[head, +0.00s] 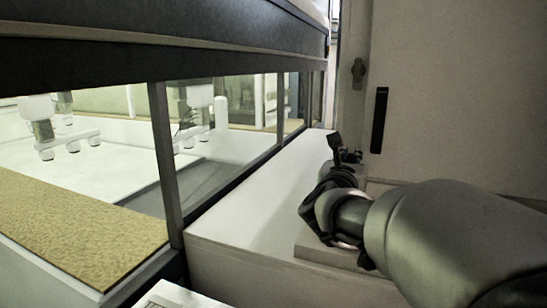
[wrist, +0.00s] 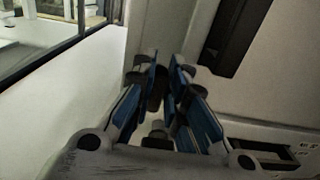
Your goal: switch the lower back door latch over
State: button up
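The grey door panel (head: 450,90) fills the right of the head view, with a long dark handle (head: 380,120). The handle also shows at the top right of the wrist view (wrist: 235,35). The lower latch is mostly hidden behind my gripper in the head view. In the wrist view, a dark piece that looks like the lower latch (wrist: 158,88) stands between my fingertips. My gripper (head: 340,150) is at the door frame's lower part. Its blue-padded fingers (wrist: 166,75) are apart, one on each side of that piece; I cannot tell whether they touch it.
An upper latch (head: 358,72) sits higher on the door frame. A pale ledge (head: 260,190) lies below and left of my gripper. The glazed tunnel side (head: 230,120) runs along the left. A small panel with a dark slot (wrist: 265,152) is at the wrist view's lower right.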

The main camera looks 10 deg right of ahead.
grip_shut()
jog(key=shift+n, duration=0.4)
jog(key=shift+w+a+f+n+b, duration=0.2)
jog(key=shift+f+n+b, duration=0.1)
jog(key=shift+n, duration=2.55)
jog(key=shift+w+a+f+n+b, duration=0.1)
jog(key=shift+a+f+n+b, duration=0.2)
jog(key=shift+n, duration=2.6)
jog(key=shift+w+a+f+n+b, duration=0.2)
jog(key=shift+n+b, duration=0.15)
jog(key=shift+n, duration=2.5)
jog(key=o, duration=0.6)
grip_release()
